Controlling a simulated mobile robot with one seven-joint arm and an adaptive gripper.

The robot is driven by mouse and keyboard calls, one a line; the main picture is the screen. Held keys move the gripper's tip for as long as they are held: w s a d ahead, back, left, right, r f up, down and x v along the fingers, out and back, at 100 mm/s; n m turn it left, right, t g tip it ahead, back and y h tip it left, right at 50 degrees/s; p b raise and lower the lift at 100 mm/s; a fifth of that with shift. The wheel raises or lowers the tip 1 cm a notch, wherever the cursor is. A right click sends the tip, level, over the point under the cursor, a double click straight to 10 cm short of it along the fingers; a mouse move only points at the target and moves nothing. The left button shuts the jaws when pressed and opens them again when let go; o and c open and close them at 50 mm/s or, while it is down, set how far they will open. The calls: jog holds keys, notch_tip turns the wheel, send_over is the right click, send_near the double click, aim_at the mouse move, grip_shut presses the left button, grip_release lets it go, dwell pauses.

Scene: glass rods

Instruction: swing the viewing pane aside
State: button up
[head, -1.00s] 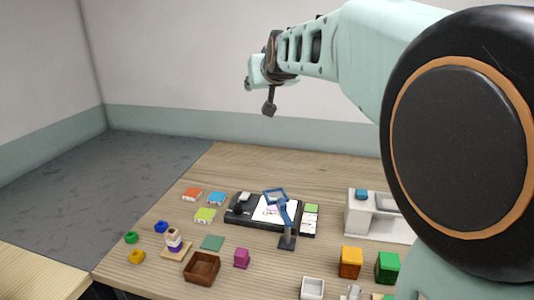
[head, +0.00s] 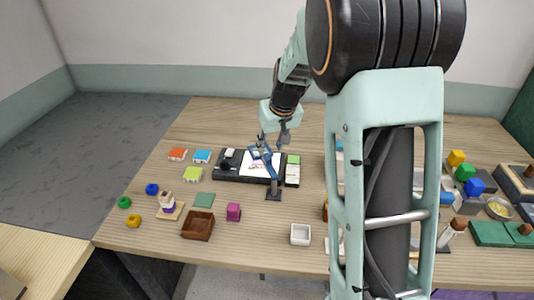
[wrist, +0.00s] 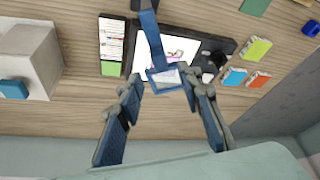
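The viewing pane (head: 266,153) is a small blue-framed clear window on a blue arm. The arm rises from a stand with a dark base (head: 274,195). The pane sits over the white sheet (head: 250,168) on a black board (head: 228,172). In the wrist view the pane (wrist: 164,79) appears between the fingertips of my gripper (wrist: 162,84), with its blue arm running to the top edge. My gripper is open, its two fingers spread either side of the frame. In the head view my gripper (head: 272,139) is just above the pane; I cannot tell whether it touches.
Red, blue and lime blocks (head: 193,174) lie left of the board. In the wrist view a white unit (wrist: 38,60) stands left. My arm hides part of the table's right side.

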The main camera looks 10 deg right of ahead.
aim_at(267, 157)
jog(key=x, duration=0.6)
jog(key=shift+w+f, duration=0.15)
grip_shut()
